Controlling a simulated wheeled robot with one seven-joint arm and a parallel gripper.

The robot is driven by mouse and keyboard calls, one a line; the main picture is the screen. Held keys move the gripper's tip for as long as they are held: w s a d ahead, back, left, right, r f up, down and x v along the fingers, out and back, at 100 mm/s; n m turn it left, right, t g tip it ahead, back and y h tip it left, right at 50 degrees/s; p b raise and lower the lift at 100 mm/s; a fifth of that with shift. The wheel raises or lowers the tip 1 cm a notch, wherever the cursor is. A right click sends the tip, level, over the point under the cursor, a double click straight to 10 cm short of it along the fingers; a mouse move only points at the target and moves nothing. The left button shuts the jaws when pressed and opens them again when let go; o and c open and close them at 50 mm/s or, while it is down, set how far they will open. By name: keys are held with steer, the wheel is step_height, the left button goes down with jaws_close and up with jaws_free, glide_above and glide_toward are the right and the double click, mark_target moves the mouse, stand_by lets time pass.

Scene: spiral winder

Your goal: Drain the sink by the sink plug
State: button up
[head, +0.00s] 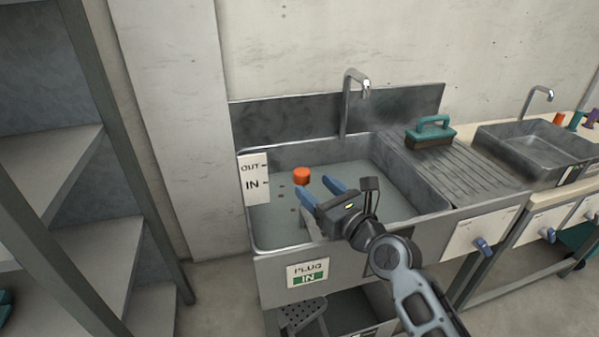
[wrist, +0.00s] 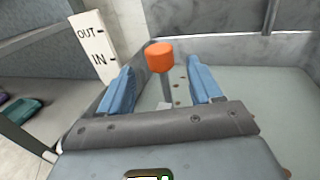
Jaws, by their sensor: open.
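The sink plug shows as an orange knob (head: 301,175) on a grey stem, standing upright in the left part of the metal sink basin (head: 385,190). In the wrist view the orange knob (wrist: 160,57) is beyond my blue fingers, roughly centred between them. My gripper (head: 322,189) is open and empty over the front of the basin, apart from the knob. A white OUT/IN scale (head: 253,179) is at the basin's left side. A front label reads PLUG with IN on green (head: 308,274). The drain under the stem is hard to make out.
A tap (head: 352,95) rises behind the basin. A teal-handled brush (head: 430,130) lies on the ribbed drainboard (head: 455,165) to the right. A second sink (head: 530,145) is further right. Grey shelving (head: 60,190) stands at the left. The basin's right part is clear.

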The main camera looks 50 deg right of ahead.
mark_target(307, 180)
steer(key=shift+x, duration=3.05)
steer(key=shift+c, duration=0.5)
jaws_close()
